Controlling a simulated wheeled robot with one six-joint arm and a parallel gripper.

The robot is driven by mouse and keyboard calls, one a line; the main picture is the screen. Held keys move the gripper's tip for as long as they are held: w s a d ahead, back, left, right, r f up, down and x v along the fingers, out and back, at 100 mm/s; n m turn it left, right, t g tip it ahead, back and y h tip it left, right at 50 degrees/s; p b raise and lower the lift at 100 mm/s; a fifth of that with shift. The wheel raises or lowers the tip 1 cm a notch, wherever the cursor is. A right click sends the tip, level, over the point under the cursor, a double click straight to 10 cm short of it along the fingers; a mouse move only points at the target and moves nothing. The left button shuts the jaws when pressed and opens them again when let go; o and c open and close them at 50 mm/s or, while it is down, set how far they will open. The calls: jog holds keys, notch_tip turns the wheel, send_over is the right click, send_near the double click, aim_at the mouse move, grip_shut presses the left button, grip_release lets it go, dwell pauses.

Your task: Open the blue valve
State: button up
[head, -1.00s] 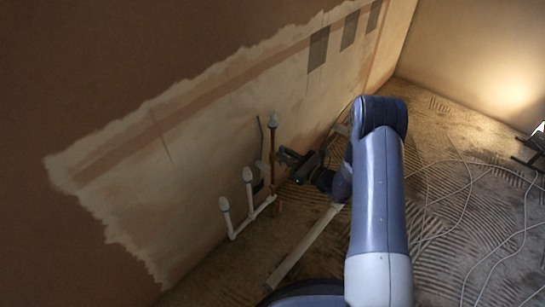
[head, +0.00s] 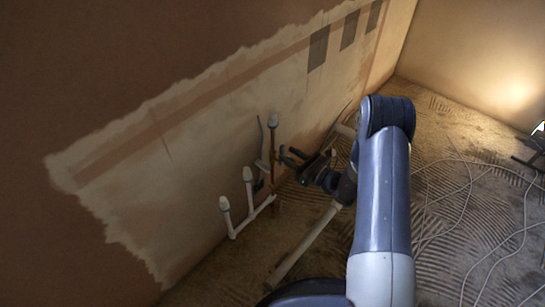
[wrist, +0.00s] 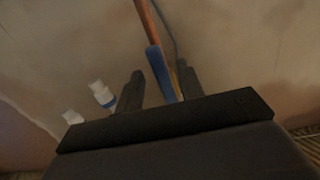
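The blue valve shows in the wrist view as a narrow blue handle (wrist: 164,74) on an orange-brown copper pipe (wrist: 148,24). My gripper (wrist: 162,80) is open, with one dark finger on each side of the handle in that view. I cannot tell whether either finger touches it or how deep it sits between them. In the head view my gripper (head: 289,156) is low by the wall, just right of the upright copper pipe (head: 273,148). The blue handle cannot be made out there.
White capped pipes (head: 248,190) stand left of the copper pipe along the plastered wall (head: 190,160). White pipe ends (wrist: 102,93) show left of my fingers in the wrist view. Loose cables (head: 465,190) lie on the ridged floor at the right.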

jog(key=v, duration=1)
jog(key=shift+s, duration=0.1)
jog(key=x, duration=1.2)
jog(key=shift+d, duration=0.1)
jog(key=shift+d, duration=0.1)
jog(key=v, duration=1.2)
jog(key=x, duration=1.2)
jog(key=shift+a, duration=0.3)
jog(key=shift+s+n, duration=0.1)
jog(key=shift+n, duration=0.3)
jog(key=shift+s+a+n, duration=0.15)
jog(key=shift+s+n, duration=0.15)
jog(key=shift+n, duration=0.4)
